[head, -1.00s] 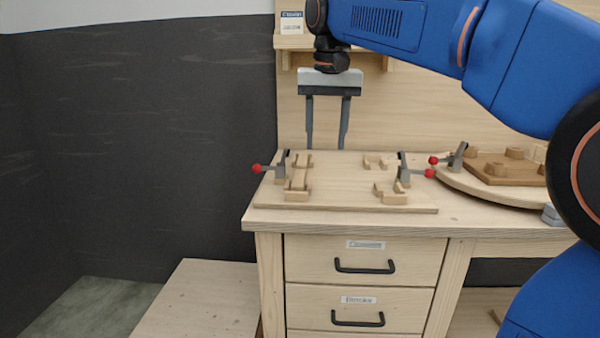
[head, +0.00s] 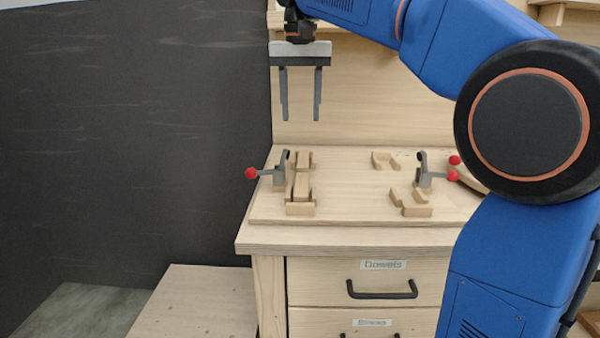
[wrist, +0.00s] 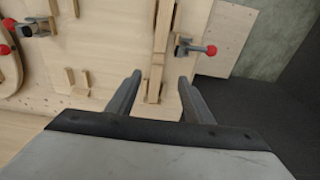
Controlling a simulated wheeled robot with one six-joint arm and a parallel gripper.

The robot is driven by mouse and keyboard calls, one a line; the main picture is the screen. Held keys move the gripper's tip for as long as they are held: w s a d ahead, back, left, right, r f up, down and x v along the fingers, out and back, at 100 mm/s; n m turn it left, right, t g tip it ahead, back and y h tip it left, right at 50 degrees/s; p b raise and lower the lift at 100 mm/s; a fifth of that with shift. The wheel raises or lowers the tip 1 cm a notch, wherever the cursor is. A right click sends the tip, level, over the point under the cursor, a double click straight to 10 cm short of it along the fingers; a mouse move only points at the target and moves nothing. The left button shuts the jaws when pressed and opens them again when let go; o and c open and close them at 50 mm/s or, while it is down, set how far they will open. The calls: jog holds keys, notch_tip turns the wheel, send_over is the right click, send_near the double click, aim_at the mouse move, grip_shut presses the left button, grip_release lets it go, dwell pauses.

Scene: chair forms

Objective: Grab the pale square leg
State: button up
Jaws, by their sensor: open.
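The pale square leg (head: 302,184) appears as a pale wooden bar lying in the left cradle of the board, between its small end blocks, pointing away from me. In the wrist view the leg (wrist: 158,50) runs lengthwise up the picture. My gripper (head: 301,119) is open and empty, pointing down above the leg and apart from it. In the wrist view my gripper (wrist: 160,75) has one finger to each side of the leg's line.
A red-tipped clamp (head: 277,172) stands just left of the leg. Another clamp (head: 425,172) stands beside the empty right cradle (head: 412,204). The board (head: 350,208) is bare between the cradles. Drawers (head: 370,280) are below the bench top.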

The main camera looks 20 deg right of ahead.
send_over(303, 167)
jog(key=s+a, duration=0.1)
jog(key=s, duration=0.2)
notch_tip(303, 167, down, 11)
jog(key=shift+w+a, duration=0.1)
jog(key=shift+a, duration=0.05)
jog(key=shift+w+d+f, duration=0.1)
jog(key=shift+w+f, duration=0.05)
jog(key=shift+f, duration=0.75)
jog(key=shift+w+d+f, duration=0.1)
jog(key=shift+f, duration=0.75)
jog(key=shift+w+d+f, duration=0.1)
jog(key=shift+w+f, duration=0.05)
jog(key=shift+f, duration=0.75)
grip_shut()
